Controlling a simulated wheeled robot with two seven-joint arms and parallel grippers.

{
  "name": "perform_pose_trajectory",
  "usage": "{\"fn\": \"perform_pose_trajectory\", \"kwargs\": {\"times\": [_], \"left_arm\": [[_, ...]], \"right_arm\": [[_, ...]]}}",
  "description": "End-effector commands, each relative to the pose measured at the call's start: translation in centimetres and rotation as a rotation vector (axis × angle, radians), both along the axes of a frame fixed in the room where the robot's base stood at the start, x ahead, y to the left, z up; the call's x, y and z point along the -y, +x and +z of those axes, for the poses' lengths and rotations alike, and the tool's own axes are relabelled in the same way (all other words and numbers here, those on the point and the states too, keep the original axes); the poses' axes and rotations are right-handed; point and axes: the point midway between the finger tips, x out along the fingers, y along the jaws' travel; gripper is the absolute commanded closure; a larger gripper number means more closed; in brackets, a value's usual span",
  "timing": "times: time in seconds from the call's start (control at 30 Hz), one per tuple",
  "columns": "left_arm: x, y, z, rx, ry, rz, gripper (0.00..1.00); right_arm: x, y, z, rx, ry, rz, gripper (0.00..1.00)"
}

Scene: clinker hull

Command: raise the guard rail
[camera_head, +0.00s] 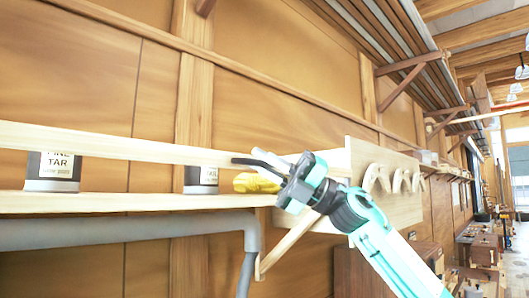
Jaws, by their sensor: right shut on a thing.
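The guard rail (110,143) is a long pale wooden bar. It runs from the left edge across the front of a wooden shelf (130,203), a little above the board and in front of the tins. My right gripper (258,163) reaches in from the lower right and its dark fingers are shut at the rail's right end. The fingers partly hide that end. My left gripper is not in view.
Two tins, a left one (53,170) and a right one (201,178), stand on the shelf behind the rail. A yellow thing (256,183) lies beside my right gripper. A grey pipe (120,233) runs under the shelf. A board with pale curved pieces (400,180) is to the right.

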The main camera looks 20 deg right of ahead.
Motion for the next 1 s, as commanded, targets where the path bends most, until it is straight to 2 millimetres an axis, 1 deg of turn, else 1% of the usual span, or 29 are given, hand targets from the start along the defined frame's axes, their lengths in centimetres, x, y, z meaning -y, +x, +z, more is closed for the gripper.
{"fn": "perform_pose_trajectory", "kwargs": {"times": [0.03, 0.2, 0.43, 0.8, 0.83, 0.9, 0.93, 1.0], "left_arm": [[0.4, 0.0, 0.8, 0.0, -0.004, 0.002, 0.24], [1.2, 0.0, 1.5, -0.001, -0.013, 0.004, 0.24], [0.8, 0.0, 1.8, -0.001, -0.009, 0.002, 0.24], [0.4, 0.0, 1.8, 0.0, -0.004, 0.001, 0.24], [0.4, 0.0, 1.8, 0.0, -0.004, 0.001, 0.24], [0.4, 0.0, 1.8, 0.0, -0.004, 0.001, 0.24], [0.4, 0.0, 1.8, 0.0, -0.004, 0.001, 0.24], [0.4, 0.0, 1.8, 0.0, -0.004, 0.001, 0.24]], "right_arm": [[0.0, 0.0, 0.7, -0.019, -0.008, -0.001, 1.0], [-0.2, 0.4, 0.7, -0.076, -0.029, 0.0, 1.0], [-0.3, 0.6, 0.7, -0.108, -0.04, 0.002, 1.0], [-0.3, 0.6, 0.6, -0.111, -0.042, 0.003, 1.0], [-0.3, 0.6, 0.6, -0.111, -0.042, 0.003, 0.85], [-0.3, 0.7, 0.5, -0.111, -0.042, 0.003, 0.72], [-0.3, 0.7, 0.5, -0.111, -0.042, 0.003, 0.68], [-0.3, 0.7, 0.5, -0.111, -0.042, 0.002, 0.68]]}}
